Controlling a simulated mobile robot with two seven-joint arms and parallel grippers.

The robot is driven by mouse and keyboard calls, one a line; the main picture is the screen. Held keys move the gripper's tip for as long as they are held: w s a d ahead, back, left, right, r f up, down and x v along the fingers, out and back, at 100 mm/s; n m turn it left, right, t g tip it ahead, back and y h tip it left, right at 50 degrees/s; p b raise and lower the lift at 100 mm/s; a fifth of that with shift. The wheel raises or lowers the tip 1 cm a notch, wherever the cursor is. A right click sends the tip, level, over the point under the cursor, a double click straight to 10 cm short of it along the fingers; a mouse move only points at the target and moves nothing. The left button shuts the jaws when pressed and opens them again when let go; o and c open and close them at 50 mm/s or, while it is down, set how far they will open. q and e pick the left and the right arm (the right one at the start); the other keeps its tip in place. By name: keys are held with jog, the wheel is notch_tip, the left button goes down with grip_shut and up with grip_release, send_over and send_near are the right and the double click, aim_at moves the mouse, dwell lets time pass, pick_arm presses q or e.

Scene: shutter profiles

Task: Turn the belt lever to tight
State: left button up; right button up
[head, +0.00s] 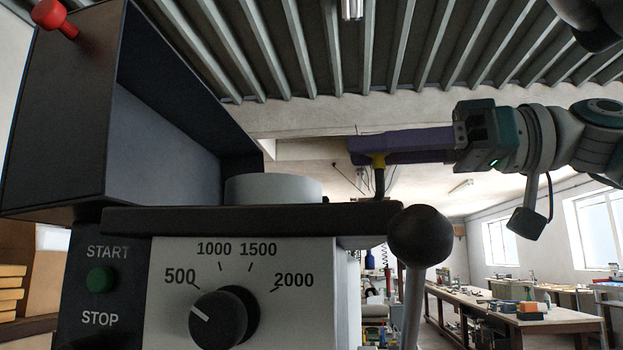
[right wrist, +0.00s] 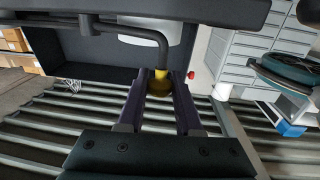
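The belt lever (head: 379,182) is a dark bent rod with a yellow knob, seen beyond the machine's top ledge. In the right wrist view the rod (right wrist: 120,27) runs across the top and bends down to the yellow knob (right wrist: 160,87). My right gripper (head: 352,150) has purple fingers, one on each side of the knob. In the right wrist view (right wrist: 160,90) both fingers appear to touch the knob, with no clear gap. The head view hides the upper part of the knob behind a finger. No tight or loose marking is readable. My left gripper is out of view.
The machine's front has a speed dial (head: 218,318), a green START button (head: 101,280) and a black ball-ended handle (head: 420,236). A dark housing (head: 60,110) with a red knob (head: 50,14) stands at the left. Workbenches (head: 500,318) lie far back right.

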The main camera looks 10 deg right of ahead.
jog(key=o, duration=0.5)
jog(key=shift+c, duration=0.2)
jog(key=shift+d+f, duration=0.1)
jog(key=shift+d, duration=0.1)
jog(key=b+v, duration=0.5)
jog(key=v, duration=0.4)
jog(key=shift+s+d, duration=0.2)
jog(key=shift+s, duration=0.1)
jog(key=shift+d, duration=0.1)
